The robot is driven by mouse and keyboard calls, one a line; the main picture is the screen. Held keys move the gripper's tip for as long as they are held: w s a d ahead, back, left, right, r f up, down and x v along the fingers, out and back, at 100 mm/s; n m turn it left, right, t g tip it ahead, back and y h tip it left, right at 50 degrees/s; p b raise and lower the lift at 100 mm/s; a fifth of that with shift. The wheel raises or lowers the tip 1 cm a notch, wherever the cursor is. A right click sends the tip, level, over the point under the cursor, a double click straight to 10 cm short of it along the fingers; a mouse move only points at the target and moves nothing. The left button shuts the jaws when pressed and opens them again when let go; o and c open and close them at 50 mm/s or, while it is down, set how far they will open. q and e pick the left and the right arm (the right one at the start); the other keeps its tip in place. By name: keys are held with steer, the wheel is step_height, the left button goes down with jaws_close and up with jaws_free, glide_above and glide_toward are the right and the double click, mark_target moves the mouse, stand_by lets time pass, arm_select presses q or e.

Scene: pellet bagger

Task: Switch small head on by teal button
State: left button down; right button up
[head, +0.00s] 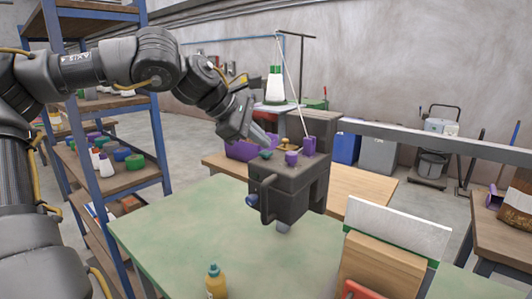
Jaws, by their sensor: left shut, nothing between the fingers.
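The small head is a dark grey box-shaped machine (288,188) above the pale green table. A teal button (265,154) sits on the left part of its top. Two purple knobs (291,158) and a brass-coloured piece (283,142) are on the top too. My left gripper (263,138) points down at the top from the upper left, its fingers shut and empty. Its tips are just above or at the teal button; I cannot tell whether they touch it. My right gripper is out of view.
A yellow bottle (215,282) stands at the green table's (180,228) front. A wooden block with a white board (398,230) is at the right front. A blue-framed shelf (160,130) stands left. A wooden table (350,183) with a purple bin (240,150) is behind.

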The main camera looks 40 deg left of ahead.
mark_target(263, 153)
arm_select(q)
steer(key=shift+a+f+b, duration=0.3)
steer(key=shift+f+b, duration=0.25)
steer(key=shift+f, duration=0.2)
stand_by(0.4)
steer(key=shift+d+r+p, duration=0.15)
steer(key=shift+r+p, duration=0.2)
steer(key=shift+r, duration=0.1)
steer(key=shift+w+d+r+p, duration=0.15)
steer(key=shift+d+r+p, duration=0.3)
steer(key=shift+r, duration=0.25)
steer(key=shift+a, duration=0.1)
steer(key=shift+r, duration=0.1)
steer(key=shift+r+p, duration=2.3)
steer(key=shift+r, duration=0.65)
